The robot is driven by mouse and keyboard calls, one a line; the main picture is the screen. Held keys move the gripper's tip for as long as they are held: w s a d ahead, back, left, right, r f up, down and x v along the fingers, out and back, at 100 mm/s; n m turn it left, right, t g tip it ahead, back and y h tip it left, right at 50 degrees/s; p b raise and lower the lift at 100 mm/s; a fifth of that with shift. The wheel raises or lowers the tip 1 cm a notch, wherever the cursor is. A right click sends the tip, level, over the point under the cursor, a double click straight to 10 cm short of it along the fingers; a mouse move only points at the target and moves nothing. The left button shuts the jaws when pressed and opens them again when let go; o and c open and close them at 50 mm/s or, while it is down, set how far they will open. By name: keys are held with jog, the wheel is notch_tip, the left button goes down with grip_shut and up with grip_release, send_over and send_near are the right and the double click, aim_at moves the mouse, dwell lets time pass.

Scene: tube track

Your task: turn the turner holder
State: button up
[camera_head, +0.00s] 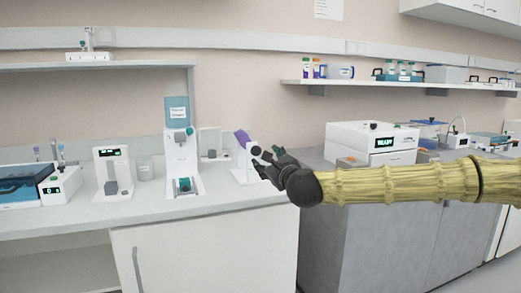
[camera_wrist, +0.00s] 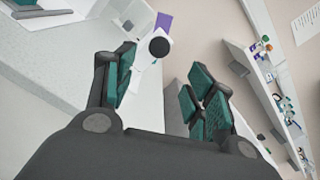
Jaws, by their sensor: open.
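A small white device (camera_head: 245,172) with a tilted purple part (camera_head: 242,138) and a dark round knob (camera_head: 256,151) stands near the right end of the left bench; it looks like the turner holder. In the wrist view its purple part (camera_wrist: 165,21) and black round knob (camera_wrist: 159,46) show ahead, between and beyond the fingers. My gripper (camera_head: 268,161) is open and empty, just right of this device and close to the knob. In the wrist view the two teal-padded fingers of my gripper (camera_wrist: 163,75) are spread apart. I cannot tell whether a finger touches the device.
A white machine reading READY (camera_head: 372,142) sits on the grey bench at right. Bare white bench top lies in front.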

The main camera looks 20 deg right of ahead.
aim_at(256, 152)
jog(key=r+p, duration=0.1)
jog(key=p, duration=0.4)
jog(key=shift+w, duration=0.4)
jog(key=p, duration=0.5)
jog(key=shift+w, duration=0.1)
jog(key=p, duration=0.3)
jog(key=shift+a, duration=0.1)
jog(key=shift+f+p, duration=0.3)
jog(key=shift+p, duration=0.6)
jog(key=shift+f, duration=0.1)
jog(key=w+p, duration=0.1)
jog(key=w, duration=0.9)
jog(key=shift+w+a+p, duration=0.2)
jog(key=shift+w+p, duration=0.05)
jog(key=shift+p, duration=0.1)
jog(key=c, duration=1.1)
